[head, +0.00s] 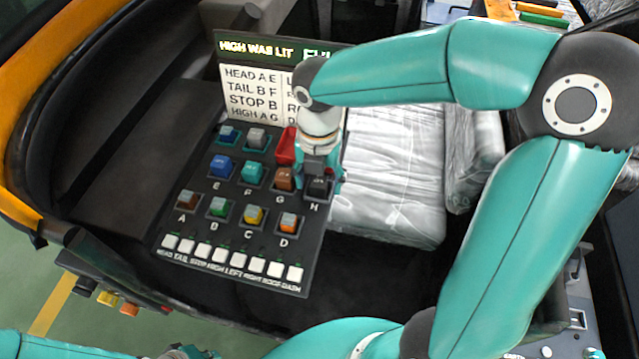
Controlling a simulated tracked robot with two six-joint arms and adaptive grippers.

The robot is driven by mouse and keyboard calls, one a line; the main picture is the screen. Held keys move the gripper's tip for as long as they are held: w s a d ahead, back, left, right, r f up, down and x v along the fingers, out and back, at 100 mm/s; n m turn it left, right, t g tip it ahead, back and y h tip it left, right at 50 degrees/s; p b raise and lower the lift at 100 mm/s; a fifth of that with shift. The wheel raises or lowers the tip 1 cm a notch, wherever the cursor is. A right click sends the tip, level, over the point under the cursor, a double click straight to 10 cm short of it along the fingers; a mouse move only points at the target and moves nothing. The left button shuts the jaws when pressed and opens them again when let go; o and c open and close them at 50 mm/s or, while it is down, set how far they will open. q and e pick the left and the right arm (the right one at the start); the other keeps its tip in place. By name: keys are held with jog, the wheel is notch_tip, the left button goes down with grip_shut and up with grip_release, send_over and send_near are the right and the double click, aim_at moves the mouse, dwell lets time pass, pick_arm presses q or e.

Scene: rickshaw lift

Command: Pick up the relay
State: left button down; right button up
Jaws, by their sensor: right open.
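A dark board (165,240) carries several relays in labelled sockets. Relay A (187,199) is brown, B (219,207) green, C (253,215) yellow, D (289,222) orange, E (220,165) blue, F (252,174) teal and G (285,178) brown. Relay H (318,187) is dark and partly hidden by my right gripper (322,178). That gripper is open and points down right at H; I cannot tell whether it touches it. My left gripper (188,352) shows only in part at the bottom edge.
Upper sockets hold a blue relay (228,133), a grey one (257,138) and a tall red piece (287,146) close to my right gripper. A sign panel (250,92) stands behind. A plastic-covered seat (390,190) is to the right. White switches (232,258) line the front.

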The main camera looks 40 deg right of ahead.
grip_shut()
jog(key=shift+r, duration=0.15)
